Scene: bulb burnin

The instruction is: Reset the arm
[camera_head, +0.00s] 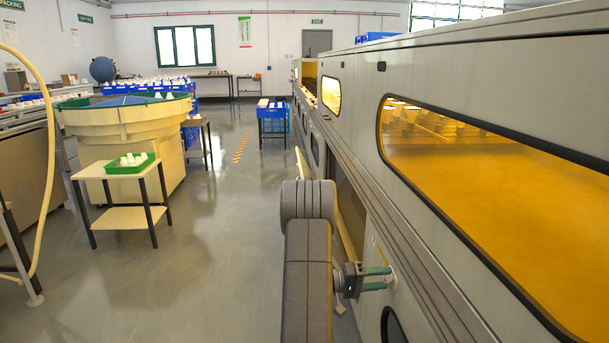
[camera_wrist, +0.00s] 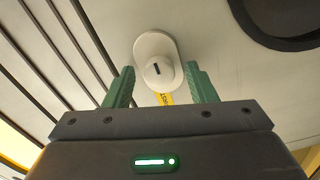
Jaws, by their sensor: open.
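My gripper (camera_head: 378,278) reaches out toward the side of the long grey machine (camera_head: 350,130) in the head view. Its two green fingers are apart, and nothing is held between them. In the wrist view my gripper (camera_wrist: 160,80) faces a white oval fitting (camera_wrist: 150,45) with a short dark slot on the machine's panel. The fitting shows between and beyond the fingertips; I cannot tell whether they touch it. A yellow strip (camera_wrist: 164,98) shows below the fitting, partly hidden by the gripper body.
The grey machine with amber windows (camera_head: 500,180) runs along the right, close to my arm. A green tray (camera_head: 130,165) of white parts sits on a small table (camera_head: 125,215) at left, beside a round cream feeder (camera_head: 120,115). The grey floor (camera_head: 225,220) between is mostly clear.

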